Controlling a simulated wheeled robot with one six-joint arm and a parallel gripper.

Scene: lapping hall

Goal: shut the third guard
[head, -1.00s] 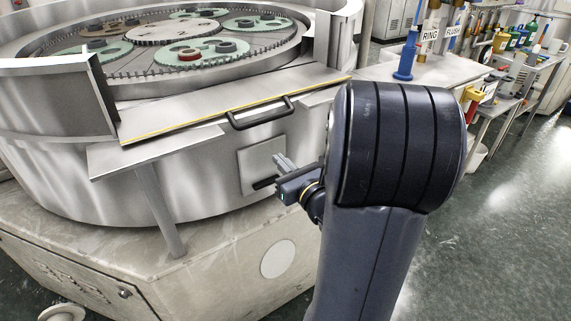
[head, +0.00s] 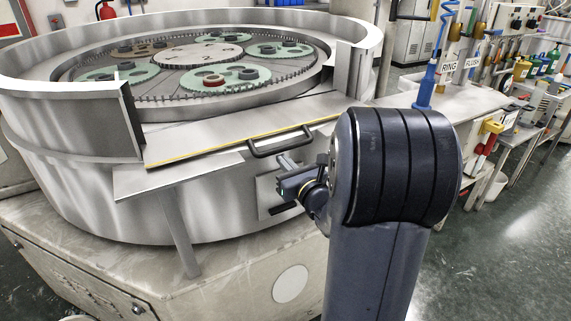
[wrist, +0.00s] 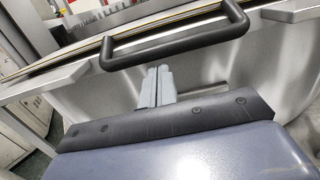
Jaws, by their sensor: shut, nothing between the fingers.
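The guard (head: 235,133) is a flat metal panel with a yellow front edge, lying folded down in the gap of the round machine's rim wall. Its black bar handle (head: 281,147) sticks out at the front edge. The handle (wrist: 178,45) also crosses the top of the wrist view. My gripper (head: 284,161) is shut and empty, just below the handle in the head view. In the wrist view its grey fingers (wrist: 158,76) are together and point up towards the bar. Whether they touch it I cannot tell.
Inside the rim wall (head: 75,122) are green carriers (head: 216,79) and a numbered centre plate (head: 197,55). A small metal ledge (head: 175,178) on a post stands at the front left. A bench (head: 470,108) with a blue tool (head: 427,88) stands at right. Green floor is open at lower right.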

